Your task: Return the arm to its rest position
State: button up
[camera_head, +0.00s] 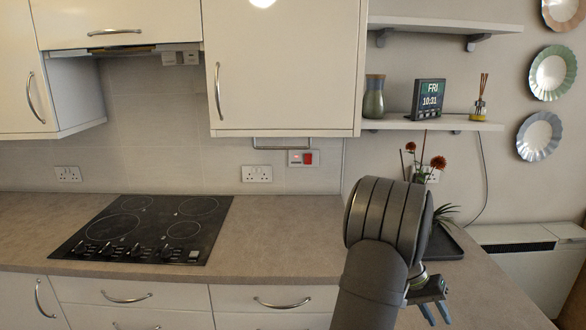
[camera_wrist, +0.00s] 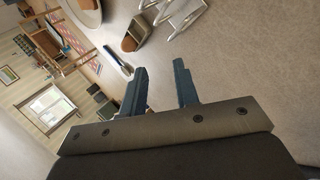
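My gripper (camera_head: 434,312) shows at the lower right in the head view, beyond the dark grey wrist of my arm, with its bluish fingers pointing down and away. In the wrist view my gripper (camera_wrist: 159,90) has its two fingers apart with a clear gap between them. Nothing is held in the gap; only carpeted floor shows behind it. The arm rises from the bottom of the head view in front of the counter's right part.
The counter (camera_head: 290,225) carries a black hob (camera_head: 145,228) at left and a dark tray (camera_head: 440,245) behind my wrist. Flowers (camera_head: 438,163) stand near it. Cabinets (camera_head: 285,65) hang above. The counter between hob and arm is clear. Chairs (camera_wrist: 180,15) show in the wrist view.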

jog(key=s+d+g, duration=0.1)
jog(key=s+d, duration=0.8)
jog(key=d, duration=0.1)
jog(key=shift+s+d+m, duration=0.25)
jog(key=shift+s+m, duration=0.1)
jog(key=shift+m, duration=0.05)
jog(key=w+a+n+t, duration=0.1)
jog(key=w+a+t, duration=0.1)
jog(key=w+a, duration=1.25)
jog(key=s+d+m+g, duration=0.1)
jog(key=s+d+g, duration=0.1)
jog(key=s+d, duration=1.25)
jog(key=s+d+m+g, duration=0.1)
jog(key=s+d+g, duration=0.1)
jog(key=s+d, duration=1.25)
jog(key=shift+h, duration=0.4)
jog(key=s+a+f, duration=0.1)
jog(key=f, duration=0.2)
jog(key=s+a+f, duration=0.1)
jog(key=s+f, duration=0.1)
jog(key=f, duration=0.1)
jog(key=s+a+f, duration=0.1)
jog(key=f, duration=0.2)
jog(key=shift+s+f, duration=0.4)
jog(key=v, duration=0.3)
jog(key=shift+s+d+r, duration=0.1)
jog(key=shift+s+r, duration=0.05)
jog(key=shift+s, duration=0.05)
jog(key=shift+w+a+r, duration=0.35)
jog(key=shift+a+r, duration=0.05)
